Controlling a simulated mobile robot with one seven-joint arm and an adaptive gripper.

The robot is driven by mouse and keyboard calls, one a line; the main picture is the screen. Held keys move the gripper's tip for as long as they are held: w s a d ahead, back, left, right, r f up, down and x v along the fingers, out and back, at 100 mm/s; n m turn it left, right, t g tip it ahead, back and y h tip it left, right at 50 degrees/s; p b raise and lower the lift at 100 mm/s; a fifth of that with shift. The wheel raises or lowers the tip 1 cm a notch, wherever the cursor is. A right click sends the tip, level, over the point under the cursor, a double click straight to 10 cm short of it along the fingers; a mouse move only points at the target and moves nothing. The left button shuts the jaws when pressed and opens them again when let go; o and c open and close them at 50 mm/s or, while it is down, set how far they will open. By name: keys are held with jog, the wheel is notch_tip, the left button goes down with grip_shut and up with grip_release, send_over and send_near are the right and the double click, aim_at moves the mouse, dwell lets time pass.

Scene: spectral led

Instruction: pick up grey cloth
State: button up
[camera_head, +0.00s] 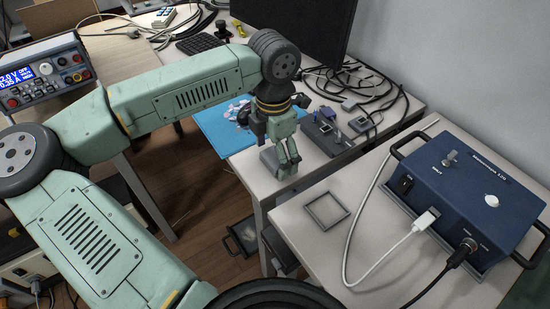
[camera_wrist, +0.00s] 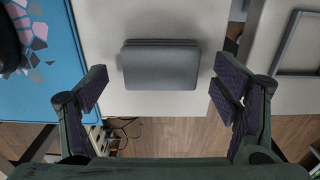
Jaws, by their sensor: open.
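The grey cloth (camera_wrist: 160,66) looks like a folded, rounded rectangle in the wrist view, lying on the white table near its edge. In the head view the cloth (camera_head: 269,158) is partly hidden behind my fingers. My gripper (camera_head: 289,169) points down over the cloth. In the wrist view my gripper (camera_wrist: 160,90) is open, with one finger on each side of the cloth and nothing between the pads but the cloth below. I cannot tell the exact height of the fingers above it.
A blue mat (camera_head: 222,125) lies left of the cloth. A dark device (camera_head: 327,138) with cables sits behind it on the right. An empty grey square frame (camera_head: 327,208) and a blue box (camera_head: 465,195) with cables are on the right table. A gap with floor lies in front.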

aim_at(273, 159)
jog(key=shift+c, duration=0.4)
jog(key=c, duration=0.8)
jog(key=shift+r, duration=0.15)
jog(key=shift+c, duration=0.2)
jog(key=shift+r+b, duration=0.3)
jog(key=shift+r, duration=0.25)
notch_tip(273, 159, up, 2)
jog(key=shift+s+a+r+b, duration=0.1)
jog(key=shift+b, duration=0.3)
jog(key=s+a+b, duration=0.1)
jog(key=s+a, duration=0.1)
jog(key=s, duration=0.5)
jog(key=s+a+r+b, duration=0.1)
jog(key=s+b, duration=0.1)
jog(key=s, duration=0.6)
jog(key=shift+s+a+r, duration=0.2)
jog(key=shift+a+r, duration=0.05)
jog(key=shift+a, duration=0.1)
